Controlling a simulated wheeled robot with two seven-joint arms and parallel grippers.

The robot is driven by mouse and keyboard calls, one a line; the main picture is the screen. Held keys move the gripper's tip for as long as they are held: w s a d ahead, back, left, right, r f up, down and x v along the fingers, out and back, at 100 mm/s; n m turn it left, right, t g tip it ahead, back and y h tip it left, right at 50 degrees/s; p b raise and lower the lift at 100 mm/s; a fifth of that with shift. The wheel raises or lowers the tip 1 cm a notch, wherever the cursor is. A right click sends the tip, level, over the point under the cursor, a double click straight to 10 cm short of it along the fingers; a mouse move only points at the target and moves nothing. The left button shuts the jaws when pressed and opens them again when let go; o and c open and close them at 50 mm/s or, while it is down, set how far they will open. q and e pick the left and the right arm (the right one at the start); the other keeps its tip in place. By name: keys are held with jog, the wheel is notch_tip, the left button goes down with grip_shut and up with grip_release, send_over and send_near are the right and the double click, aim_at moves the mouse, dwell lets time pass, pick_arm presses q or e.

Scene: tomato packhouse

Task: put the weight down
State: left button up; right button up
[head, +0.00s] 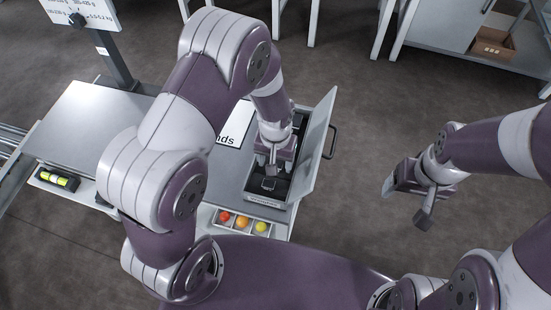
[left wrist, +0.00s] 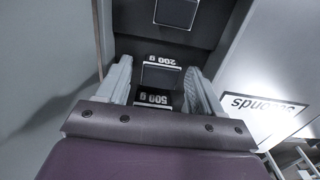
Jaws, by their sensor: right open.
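My left gripper (head: 270,160) is lowered over the open weight case (head: 302,128). In the left wrist view its two pale fingers (left wrist: 160,72) stand apart on either side of a dark square weight (left wrist: 161,76). A narrow dark gap shows between the fingers and the weight. The weight lies between the labels "200 g" and "500 g", which read upside down. Another dark square weight (left wrist: 176,12) is at the top edge. In the head view a small dark square (head: 269,183) shows under the left gripper. My right gripper (head: 390,185) is open and empty, out over the floor.
The case's raised lid (head: 316,150) stands right of the left gripper. A "seconds" sign (head: 232,135) lies left of the case. Tomatoes (head: 242,222) sit in a small divided tray in front. A scale plate (head: 95,125) and display stand are at the left. Floor is clear around the right gripper.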

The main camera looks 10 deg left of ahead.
pick_arm(q)
notch_tip(320, 180, up, 12)
jog(key=p, duration=0.2)
jog(key=s+a+r+t, duration=0.1)
jog(key=s+a+r, duration=0.3)
jog(key=s+a, duration=0.3)
jog(key=shift+s+a+r, duration=0.2)
jog(key=shift+s+r, duration=0.05)
jog(key=shift+s, duration=0.6)
